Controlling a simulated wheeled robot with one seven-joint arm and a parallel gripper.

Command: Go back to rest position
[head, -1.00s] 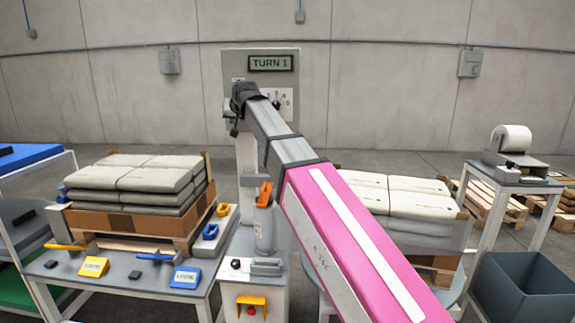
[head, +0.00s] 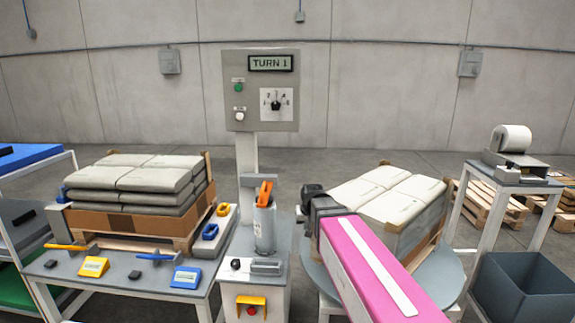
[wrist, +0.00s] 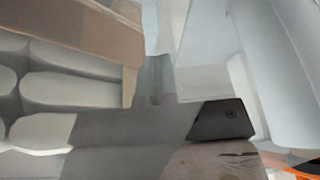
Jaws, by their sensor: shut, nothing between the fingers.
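My arm (head: 365,270), with its pink sleeve, reaches in from the lower right of the head view. My gripper (head: 310,192) is at its far end, dark and shut, holding nothing. It is low, between the orange tool holder and the right-hand sack stack. The control panel (head: 230,65) stands behind it, with a display reading TURN 1, a green button, a white button and a black selector knob. The wrist view is close and blurred: pale sacks (wrist: 75,90) lie at the left, and a dark block (wrist: 228,120) shows low at right of centre.
A round turntable (head: 446,287) carries the right sack stack (head: 385,205), close to my gripper. The left sack stack (head: 135,180) sits on a pallet behind a table (head: 125,275) of tools. A dark bin (head: 520,285) and a printer stand (head: 510,178) are at the right.

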